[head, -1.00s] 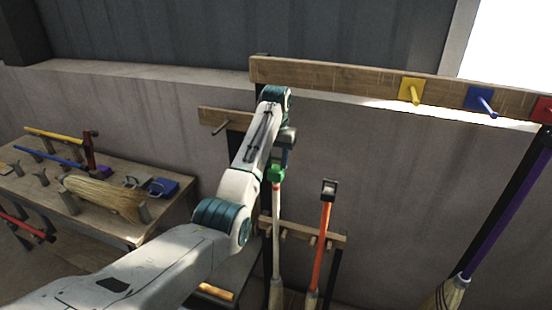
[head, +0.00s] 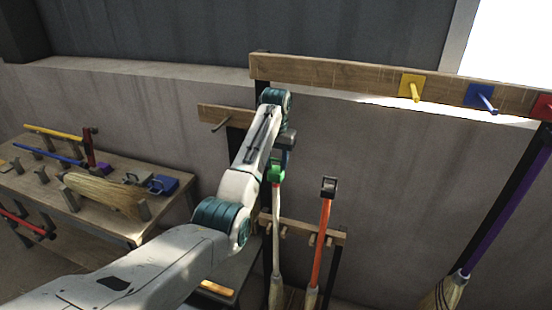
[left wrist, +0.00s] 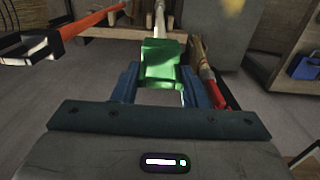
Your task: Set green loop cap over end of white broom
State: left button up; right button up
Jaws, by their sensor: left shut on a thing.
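The white broom (head: 276,235) stands upright in the wooden rack, its handle end at the top. The green loop cap (head: 277,173) is at the top end of that handle; how far it sits over the end cannot be told. My left gripper (head: 281,163) is above the handle, pointing down. In the left wrist view the gripper (left wrist: 160,88) is shut on the green cap (left wrist: 160,66), with a blue finger on each side. The white handle (left wrist: 159,20) runs away from behind the cap. My right gripper is not in view.
An orange broom (head: 322,240) with a black loop cap (head: 329,187) stands close to the right in the rack (head: 333,236). A peg rail (head: 340,78) crosses above. A purple broom (head: 497,220) hangs at the right. A workbench (head: 120,225) with tools stands at the left.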

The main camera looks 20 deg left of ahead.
pick_arm(q)
jog(key=shift+f, duration=0.65)
jog(key=o, duration=1)
jog(key=shift+o, duration=0.2)
